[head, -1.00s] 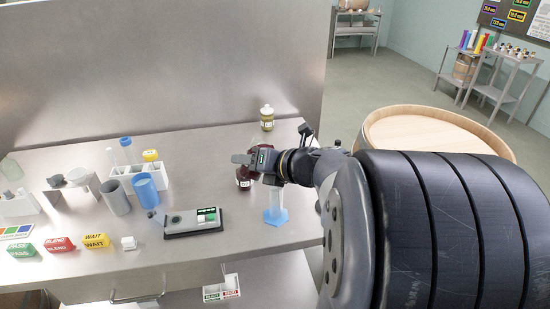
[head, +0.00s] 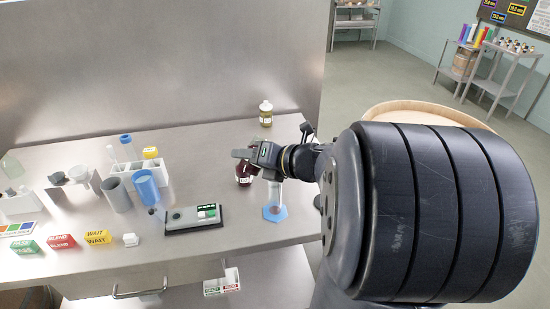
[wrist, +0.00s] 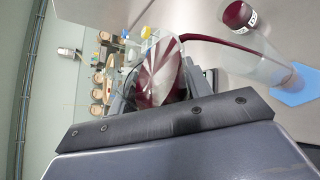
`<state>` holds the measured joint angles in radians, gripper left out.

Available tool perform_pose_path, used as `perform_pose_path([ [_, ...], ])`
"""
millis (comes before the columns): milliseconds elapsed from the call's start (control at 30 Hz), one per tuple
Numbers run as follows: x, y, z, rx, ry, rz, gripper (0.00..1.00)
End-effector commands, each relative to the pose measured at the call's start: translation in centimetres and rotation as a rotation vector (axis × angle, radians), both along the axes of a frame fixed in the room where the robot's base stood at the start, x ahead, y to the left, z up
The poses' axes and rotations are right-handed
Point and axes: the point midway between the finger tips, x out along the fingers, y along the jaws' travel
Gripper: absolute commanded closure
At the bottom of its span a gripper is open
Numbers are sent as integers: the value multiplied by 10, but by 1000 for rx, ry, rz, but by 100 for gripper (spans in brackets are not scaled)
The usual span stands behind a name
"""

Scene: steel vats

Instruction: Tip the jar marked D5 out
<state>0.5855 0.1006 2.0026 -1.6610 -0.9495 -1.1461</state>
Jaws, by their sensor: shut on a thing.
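My gripper (head: 258,155) is shut on a clear glass jar with dark red contents (wrist: 160,75), seen in the wrist view. The jar is tipped, and a dark red stream leaves its mouth toward a clear cylinder (wrist: 262,62). The cylinder stands on a blue six-sided base (wrist: 296,86) on the bench; it also shows in the head view below my gripper (head: 277,193). No marking is readable on the held jar, and my gripper mostly hides it in the head view.
A yellow-green jar (head: 266,114) stands at the back of the bench. A black-and-grey device (head: 190,218) lies left of the cylinder. A blue cup (head: 147,188), a grey cup (head: 116,194) and coloured blocks (head: 97,238) stand further left. A wooden barrel (head: 420,112) is behind my arm.

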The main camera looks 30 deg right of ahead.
Motion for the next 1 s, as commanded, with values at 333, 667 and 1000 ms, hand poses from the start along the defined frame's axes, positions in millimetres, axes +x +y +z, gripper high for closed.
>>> perform_pose_path([
  [333, 0, -1, 2, 38, 11, -2, 83],
  [667, 0, 0, 0, 71, 20, -1, 83],
  [1000, 0, 0, -1, 106, 29, 0, 83],
])
